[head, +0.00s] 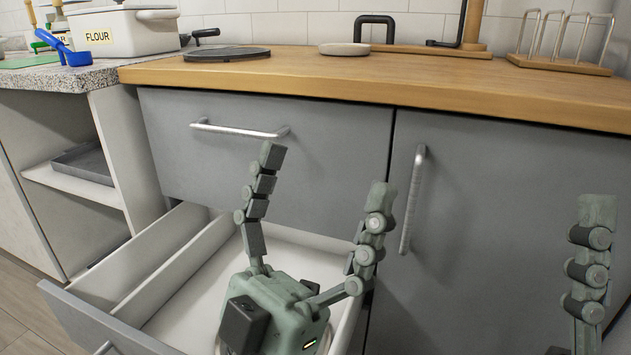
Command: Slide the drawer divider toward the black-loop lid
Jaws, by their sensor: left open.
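The lower drawer is pulled open, with a grey front (105,325) and a white inside. The white drawer divider (172,272) runs front to back near the drawer's left wall, leaving a narrow left compartment and a wider right one. My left gripper (325,172) is open, fingers spread and pointing up, over the wider compartment to the right of the divider and apart from it. It hides part of that compartment. I cannot make out a black-loop lid in the drawer. One finger of my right gripper (590,260) shows at the right edge; its opening is out of view.
The closed upper drawer (330,150) with a bar handle (240,129) overhangs the open one. A cabinet door (480,230) is to the right. The wooden counter (300,75) holds a dark round plate (227,54), a black loop handle (375,20) and a wooden rack (560,65).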

